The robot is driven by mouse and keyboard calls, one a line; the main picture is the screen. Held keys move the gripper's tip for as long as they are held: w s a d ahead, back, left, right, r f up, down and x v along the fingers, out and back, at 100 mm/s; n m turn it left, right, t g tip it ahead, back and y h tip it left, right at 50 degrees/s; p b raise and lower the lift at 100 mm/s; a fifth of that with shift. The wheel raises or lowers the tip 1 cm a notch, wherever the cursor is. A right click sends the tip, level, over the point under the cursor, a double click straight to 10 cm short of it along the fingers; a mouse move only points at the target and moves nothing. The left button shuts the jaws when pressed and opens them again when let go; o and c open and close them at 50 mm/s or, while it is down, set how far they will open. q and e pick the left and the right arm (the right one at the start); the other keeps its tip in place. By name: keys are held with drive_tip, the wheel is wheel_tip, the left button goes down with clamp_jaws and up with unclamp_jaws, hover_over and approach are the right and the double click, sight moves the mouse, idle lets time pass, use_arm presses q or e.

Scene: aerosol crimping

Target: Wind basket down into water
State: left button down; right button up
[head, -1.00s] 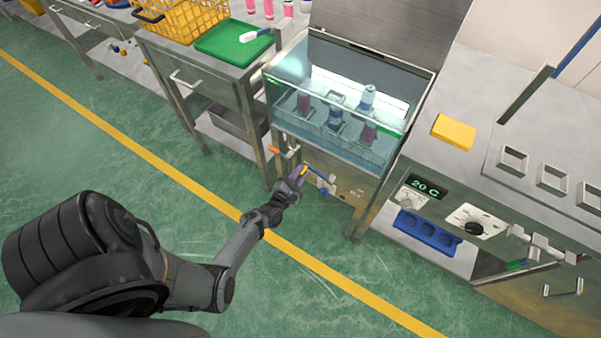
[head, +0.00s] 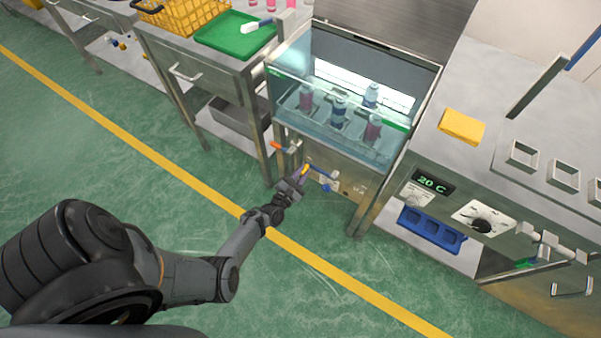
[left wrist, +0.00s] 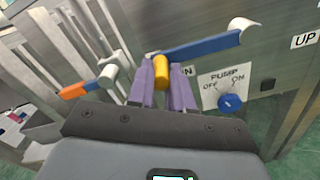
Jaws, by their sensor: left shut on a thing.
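The glass-fronted water tank (head: 336,118) stands at upper middle in the head view. Inside it a basket (head: 357,131) holds several pink and blue bottles (head: 339,110). I cannot tell exactly how deep they sit. A crank with a blue arm (head: 322,172) is on the tank's front panel. In the left wrist view its blue arm (left wrist: 200,46) runs right and up to a pale hub. My left gripper (head: 298,179) is shut on the crank's yellow knob (left wrist: 161,68), which sits between its purple fingers. My right gripper is out of view.
An orange-handled lever (head: 283,148) is left of the crank. A blue pump dial (left wrist: 229,103) is to its right. A bench with a yellow sponge (head: 461,126) and a 20 C display (head: 432,184) stands right.

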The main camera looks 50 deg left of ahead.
use_arm(q)
drive_tip(key=c, duration=1)
unclamp_jaws()
drive_tip(key=shift+w+d, duration=0.1)
drive_tip(key=shift+d, duration=0.05)
drive_tip(key=shift+c, duration=0.2)
drive_tip(key=shift+s+d, duration=0.1)
drive_tip(key=shift+s, duration=0.45)
drive_tip(key=p+v, duration=0.3)
drive_tip(key=v, duration=0.6)
drive_tip(key=shift+s+d, duration=0.2)
drive_tip(key=shift+s, duration=0.1)
drive_tip(key=shift+s, duration=0.1)
